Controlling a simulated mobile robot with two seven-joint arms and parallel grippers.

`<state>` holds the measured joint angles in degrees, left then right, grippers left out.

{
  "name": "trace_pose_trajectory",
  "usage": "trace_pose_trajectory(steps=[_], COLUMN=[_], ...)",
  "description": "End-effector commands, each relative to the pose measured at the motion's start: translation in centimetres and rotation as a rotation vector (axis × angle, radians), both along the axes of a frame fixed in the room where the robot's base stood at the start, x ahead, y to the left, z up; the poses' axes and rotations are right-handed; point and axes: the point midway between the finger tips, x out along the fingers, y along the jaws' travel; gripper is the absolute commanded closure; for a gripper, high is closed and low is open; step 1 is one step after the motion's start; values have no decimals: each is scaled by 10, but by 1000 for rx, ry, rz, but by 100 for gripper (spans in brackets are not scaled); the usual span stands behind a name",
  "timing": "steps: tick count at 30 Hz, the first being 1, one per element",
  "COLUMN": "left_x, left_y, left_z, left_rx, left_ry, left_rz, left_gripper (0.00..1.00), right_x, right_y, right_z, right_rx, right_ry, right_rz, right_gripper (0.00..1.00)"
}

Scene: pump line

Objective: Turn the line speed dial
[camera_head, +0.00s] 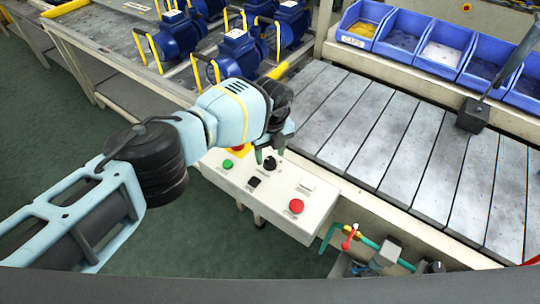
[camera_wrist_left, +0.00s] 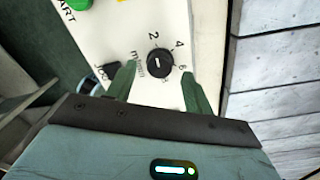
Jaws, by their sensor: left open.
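The line speed dial is a round black knob (camera_head: 270,163) with a light pointer line, on a cream control box (camera_head: 325,226). In the left wrist view the dial (camera_wrist_left: 160,64) sits among printed numbers, including 2, 4 and 6. My left gripper (camera_head: 268,153) is open at the dial. In the left wrist view its two green fingertips (camera_wrist_left: 159,83) stand on either side of the dial's near edge, with gaps between them and the knob. Whether they touch the panel is unclear. My right gripper is not in view.
The box also has a green button (camera_head: 227,164), a black switch (camera_head: 254,182) and a red button (camera_head: 296,206). The slatted conveyor (camera_head: 400,140) lies to the right. Blue pumps (camera_head: 237,52) stand behind. A red-handled valve (camera_head: 350,237) is at front right.

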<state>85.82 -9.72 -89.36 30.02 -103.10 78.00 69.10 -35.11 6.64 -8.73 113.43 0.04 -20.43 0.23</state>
Motion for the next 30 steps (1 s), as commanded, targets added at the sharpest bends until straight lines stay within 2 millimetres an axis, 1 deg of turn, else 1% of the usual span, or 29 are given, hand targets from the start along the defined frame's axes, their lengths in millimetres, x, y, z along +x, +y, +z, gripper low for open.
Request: trace_pose_trajectory(steps=[1,3,6,10,13,30], left_x=[2,3,3,2,2,1], left_y=[0,0,0,-1,-1,-1], left_z=[14,26,43,56,59,58], left_rx=[0,0,0,0,0,0], left_ry=[-9,-10,-10,-6,-4,-2], left_rz=[-1,0,0,1,1,0], left_gripper=[48,48,48,48,48,48], right_x=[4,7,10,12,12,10], right_y=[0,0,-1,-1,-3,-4], right_z=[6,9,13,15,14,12], right_rx=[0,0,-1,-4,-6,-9], right_ry=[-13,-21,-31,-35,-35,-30], right_rz=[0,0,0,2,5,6], right_gripper=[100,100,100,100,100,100])
